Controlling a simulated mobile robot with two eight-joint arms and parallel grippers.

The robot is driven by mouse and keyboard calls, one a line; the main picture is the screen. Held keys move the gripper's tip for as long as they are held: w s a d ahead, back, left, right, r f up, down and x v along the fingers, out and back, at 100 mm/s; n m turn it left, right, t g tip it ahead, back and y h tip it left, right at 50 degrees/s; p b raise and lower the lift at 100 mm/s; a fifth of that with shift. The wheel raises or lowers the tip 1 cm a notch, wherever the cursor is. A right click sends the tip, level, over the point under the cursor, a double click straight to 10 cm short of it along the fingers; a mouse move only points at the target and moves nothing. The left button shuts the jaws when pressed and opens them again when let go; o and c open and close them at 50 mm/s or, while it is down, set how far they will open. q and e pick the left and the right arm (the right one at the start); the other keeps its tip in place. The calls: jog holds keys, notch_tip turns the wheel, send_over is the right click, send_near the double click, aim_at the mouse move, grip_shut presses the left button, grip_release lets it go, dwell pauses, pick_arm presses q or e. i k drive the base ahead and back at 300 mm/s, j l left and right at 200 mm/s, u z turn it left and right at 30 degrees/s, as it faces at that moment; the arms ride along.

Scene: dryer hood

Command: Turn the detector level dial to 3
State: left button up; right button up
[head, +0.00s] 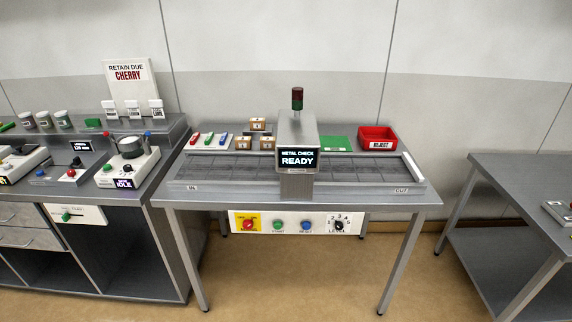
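The detector level dial (339,225) is a small black knob at the right end of the white control panel (264,226) under the front edge of the metal check table. Numbers are printed in an arc around it, with a LEVEL label below. The dial is too small to tell which number it points at. The metal detector (297,130) stands over the middle of the conveyor, and its screen (298,159) reads METAL CHECK READY. Neither of my grippers is in view.
The panel also has a red button (249,225) on yellow, a green button (278,225) and a blue button (306,226). Boxes (258,124), a green mat (335,144) and a red REJECT bin (377,138) lie behind the conveyor. Benches flank the table; floor in front is clear.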

aim_at(338, 225)
jog(key=i, duration=0.85)
jog(key=l+z, duration=0.05)
jog(key=l, duration=0.05)
